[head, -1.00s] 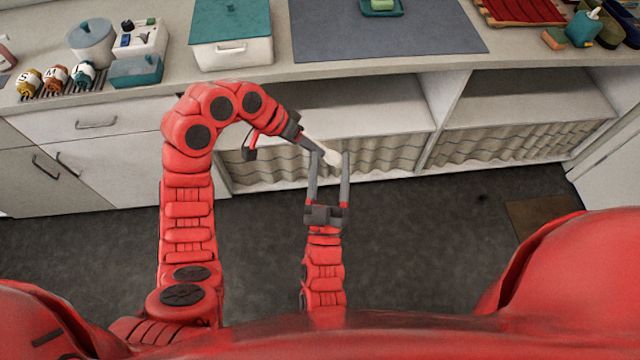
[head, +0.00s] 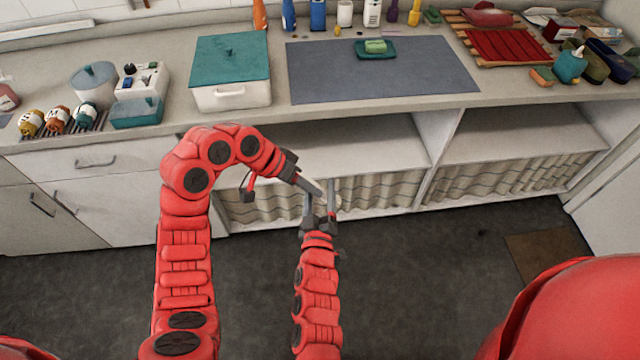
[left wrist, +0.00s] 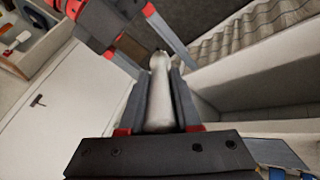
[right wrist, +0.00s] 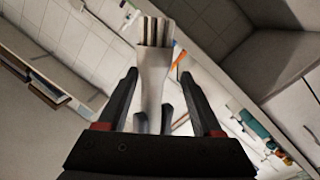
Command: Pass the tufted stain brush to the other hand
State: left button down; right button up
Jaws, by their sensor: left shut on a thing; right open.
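The tufted stain brush (left wrist: 160,100) has a pale, smooth handle, held lengthwise between the fingers of my left gripper (left wrist: 160,78). In the right wrist view its pale bristle tufts (right wrist: 155,33) point up, beyond my right fingertips. In the head view the grippers mostly hide it. My left gripper (head: 316,189) is shut on the brush in front of the counter. My right gripper (right wrist: 158,75) is open, with a finger on each side of the brush; I cannot tell whether they touch it. The left fingers show behind the brush there.
The counter behind holds a teal-lidded box (head: 230,75), a grey mat (head: 400,85) with a soap dish (head: 375,50), and a red rack (head: 510,45). Open shelves (head: 370,135) with a curtain lie just beyond the grippers. The floor in front is clear.

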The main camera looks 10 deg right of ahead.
jog(key=shift+w+d, duration=0.2)
jog(key=shift+w, duration=1)
jog(key=shift+a, duration=0.1)
grip_shut()
pick_arm(q)
jog(key=c, duration=0.5)
grip_release()
jog(key=shift+d, duration=0.1)
